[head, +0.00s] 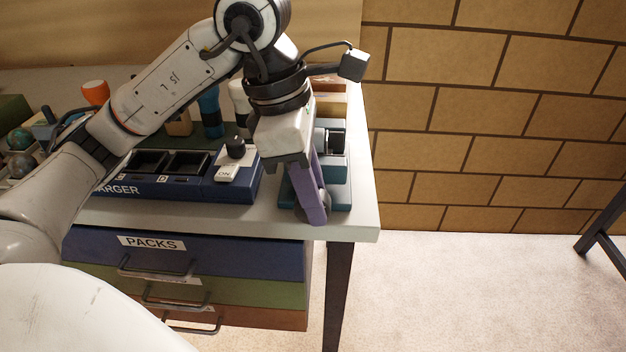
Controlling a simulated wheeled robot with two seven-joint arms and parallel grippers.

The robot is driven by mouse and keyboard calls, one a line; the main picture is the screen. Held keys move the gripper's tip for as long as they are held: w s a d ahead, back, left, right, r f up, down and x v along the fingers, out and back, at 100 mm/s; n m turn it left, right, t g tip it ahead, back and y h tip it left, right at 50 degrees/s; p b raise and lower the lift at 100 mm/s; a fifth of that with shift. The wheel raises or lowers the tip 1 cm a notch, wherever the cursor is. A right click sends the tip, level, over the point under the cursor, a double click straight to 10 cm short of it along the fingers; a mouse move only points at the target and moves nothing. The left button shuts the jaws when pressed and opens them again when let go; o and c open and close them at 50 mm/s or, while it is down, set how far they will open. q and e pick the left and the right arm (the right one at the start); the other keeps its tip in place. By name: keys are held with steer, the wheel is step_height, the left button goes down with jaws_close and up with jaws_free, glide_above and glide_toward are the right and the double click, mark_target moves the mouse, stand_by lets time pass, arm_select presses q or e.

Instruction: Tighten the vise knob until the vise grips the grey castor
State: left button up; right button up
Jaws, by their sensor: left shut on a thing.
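The teal vise (336,170) stands at the right front corner of the bench, partly hidden behind my left gripper. A grey and black piece that looks like the castor (337,140) sits in the vise's upper part; I cannot tell whether both jaws touch it. My left gripper (312,212) comes down from above, with its purple fingers at the vise's front. It is shut on the vise knob (326,203), a grey rounded part mostly hidden by the fingers. My right gripper is not in view.
A blue charger (155,188) with a black dial lies left of the vise. Blue, green and brown drawers, the top one marked PACKS (150,243), are under the bench (362,215). Bottles and an orange item stand behind.

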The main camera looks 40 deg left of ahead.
arm_select(q)
steer(key=g+y+p, duration=0.1)
steer(key=y+p, duration=0.1)
steer(key=p, duration=0.2)
steer(key=g+y+p, duration=0.1)
steer(key=y+p, duration=0.1)
steer(key=p, duration=0.2)
steer(key=d+g+y+p, duration=0.1)
steer(key=g+y+p, duration=0.1)
steer(key=y+p, duration=0.1)
steer(key=shift+w+p, duration=0.4)
steer(key=shift+p, duration=0.25)
steer(key=shift+w+d+f+g+y+p, duration=0.1)
steer(key=shift+f+g+y+p, duration=0.15)
steer(key=shift+g+y, duration=0.4)
steer(key=g+y, duration=0.1)
steer(key=y, duration=0.1)
steer(key=g+y, duration=0.1)
steer(key=shift+d+f+y, duration=0.15)
steer(key=shift+f+y, duration=0.2)
steer(key=shift+f, duration=0.05)
steer(key=shift+f+g+y, duration=0.2)
steer(key=shift+g+y, duration=0.25)
steer(key=shift+y, duration=0.45)
steer(key=o, duration=1)
steer(key=shift+o, duration=0.2)
